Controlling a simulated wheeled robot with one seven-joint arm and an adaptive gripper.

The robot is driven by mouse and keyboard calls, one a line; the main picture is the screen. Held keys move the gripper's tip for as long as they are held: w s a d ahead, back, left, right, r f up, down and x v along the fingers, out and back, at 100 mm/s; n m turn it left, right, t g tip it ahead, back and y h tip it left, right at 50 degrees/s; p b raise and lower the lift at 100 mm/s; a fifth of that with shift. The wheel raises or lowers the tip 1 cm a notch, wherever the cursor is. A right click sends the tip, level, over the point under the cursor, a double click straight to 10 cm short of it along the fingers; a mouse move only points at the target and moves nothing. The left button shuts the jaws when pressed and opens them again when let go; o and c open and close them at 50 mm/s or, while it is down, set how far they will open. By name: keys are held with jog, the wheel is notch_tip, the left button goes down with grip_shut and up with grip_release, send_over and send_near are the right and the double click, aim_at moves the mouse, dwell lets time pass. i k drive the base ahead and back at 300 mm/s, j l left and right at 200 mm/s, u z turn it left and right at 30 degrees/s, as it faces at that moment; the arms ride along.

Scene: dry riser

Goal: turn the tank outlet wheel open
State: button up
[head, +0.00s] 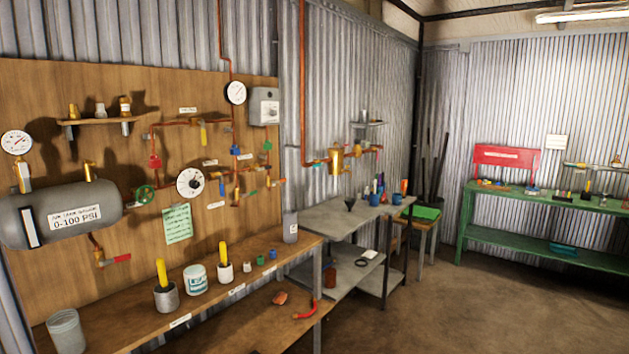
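A grey air tank (70,215) labelled 0-100 PSI is mounted on the wooden board (60,95) at the left. A green handwheel (145,194) sits on the pipe just right of the tank's end, in front of the board. I cannot read from its look whether it is open or closed. A red lever (117,258) hangs on a pipe below the tank. My gripper and arm are not in view.
A wooden bench (120,325) runs below the board with cups, a white tub (195,279) and yellow-handled tools in pots. A grey table (345,215) and a green bench (545,205) stand further right. The brown floor (450,310) at the right front is clear.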

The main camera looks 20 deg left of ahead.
aim_at(144, 195)
jog(key=i, duration=3.1)
jog(key=i+u, duration=0.2)
jog(key=u, duration=0.15)
jog(key=i+l+u, duration=0.1)
jog(key=u, duration=0.25)
jog(key=i+u, duration=0.1)
jog(key=u, duration=0.35)
jog(key=i+l+u, duration=0.1)
jog(key=u, duration=0.3)
jog(key=l+u, duration=0.15)
jog(key=u, duration=0.3)
jog(key=i+l+u, duration=0.1)
jog(key=u, duration=0.35)
jog(key=l+u, duration=0.2)
jog(key=u, duration=0.25)
